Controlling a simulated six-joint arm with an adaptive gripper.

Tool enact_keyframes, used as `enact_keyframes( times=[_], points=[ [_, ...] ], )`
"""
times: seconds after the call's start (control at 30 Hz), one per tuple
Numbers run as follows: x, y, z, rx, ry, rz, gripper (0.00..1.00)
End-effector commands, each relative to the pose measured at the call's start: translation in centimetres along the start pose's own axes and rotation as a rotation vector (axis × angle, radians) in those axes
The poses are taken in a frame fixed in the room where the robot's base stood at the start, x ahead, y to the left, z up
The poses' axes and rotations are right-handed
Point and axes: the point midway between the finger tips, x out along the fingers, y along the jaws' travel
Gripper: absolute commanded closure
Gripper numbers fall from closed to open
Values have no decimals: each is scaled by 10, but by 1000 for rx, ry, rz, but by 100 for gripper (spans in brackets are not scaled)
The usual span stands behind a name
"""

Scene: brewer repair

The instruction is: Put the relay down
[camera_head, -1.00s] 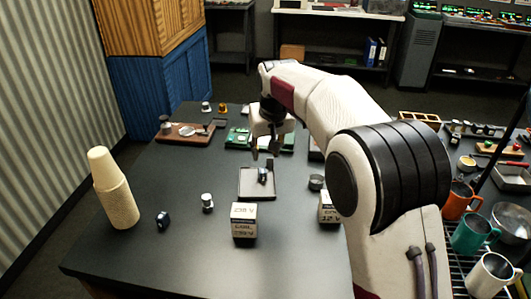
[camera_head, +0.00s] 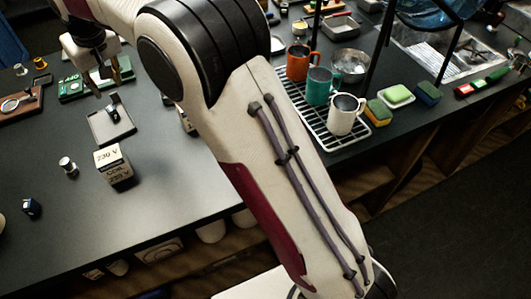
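A small dark block with a light top, which looks like the relay (camera_head: 113,113), rests on the shallow grey tray (camera_head: 98,133). My gripper (camera_head: 107,87) is at the upper left, above the back of the tray and a little apart from the block. Its two dark fingers are spread, and nothing shows between them. A similar small dark block (camera_head: 31,208) lies on the table at the left, so I cannot be certain which one is the relay.
A white box marked 230 V coil (camera_head: 113,165) and a metal cylinder (camera_head: 68,166) stand in front of the tray. Green boards (camera_head: 72,87) lie behind it. Mugs stand on a wire rack (camera_head: 318,128) at the right. The black table (camera_head: 165,205) is clear at front.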

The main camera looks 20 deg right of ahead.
Motion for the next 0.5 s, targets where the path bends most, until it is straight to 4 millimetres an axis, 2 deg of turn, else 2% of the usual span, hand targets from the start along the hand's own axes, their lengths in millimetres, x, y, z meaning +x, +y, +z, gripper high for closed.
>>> enact_keyframes(
  times=[0.27,0.5],
  points=[
    [-52,30,29,40,14,17,69],
    [-96,55,66,80,25,34,69]
  ],
)
